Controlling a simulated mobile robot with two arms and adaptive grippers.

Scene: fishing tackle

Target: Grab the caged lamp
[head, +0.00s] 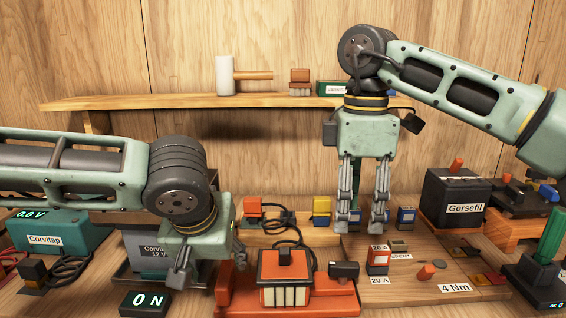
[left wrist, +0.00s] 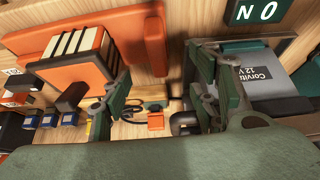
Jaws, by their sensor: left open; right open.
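No lamp is plain to see. The nearest match is an orange housing (head: 284,268) with pale upright bars on its front and a dark knob on top, on an orange base; I cannot tell if it is the caged lamp. It also shows at the upper left of the left wrist view (left wrist: 78,62). My left gripper (head: 209,264) is open, pointing down just left of the orange housing. In the left wrist view its fingers (left wrist: 160,100) are apart with nothing held between them. My right gripper (head: 364,222) is open, pointing down, behind and right of the housing, near small blue blocks.
A grey Corvitap 12 V box (head: 150,252) stands behind my left gripper, and a black ON display (head: 145,303) in front. Small fuse-like blocks (head: 378,260) lie right of the housing. A black Gorsefil box (head: 455,200) stands at right. A shelf (head: 180,102) holds a mallet (head: 225,75).

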